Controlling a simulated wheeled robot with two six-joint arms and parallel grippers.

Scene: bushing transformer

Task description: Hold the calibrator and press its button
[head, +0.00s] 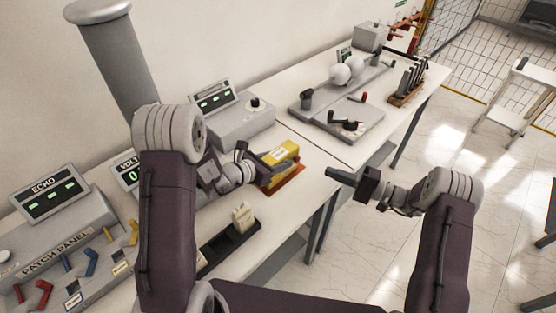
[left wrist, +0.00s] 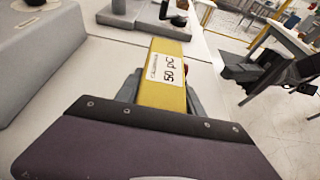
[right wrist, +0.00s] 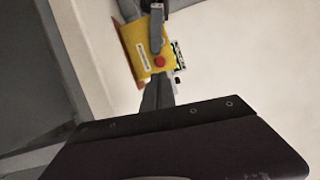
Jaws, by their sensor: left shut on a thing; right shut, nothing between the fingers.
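The yellow calibrator (head: 283,155) is above or on a red-brown pad (head: 287,180) near the table's front edge; I cannot tell if they touch. My left gripper (head: 275,158) is shut on it. In the left wrist view the calibrator (left wrist: 166,75) sits between the fingers, its label reading 50 pC. In the right wrist view the calibrator (right wrist: 153,58) shows a red button (right wrist: 159,62) on the side facing my right gripper. My right gripper (head: 330,173) is shut and empty, off to the right of the calibrator, beyond the table edge, with a gap between.
A black tray with a beige block (head: 242,217) stands left of the pad. Behind is a grey meter box (head: 237,122). A patch panel (head: 62,250) is at the left. A grey fixture (head: 345,118) stands on the far table.

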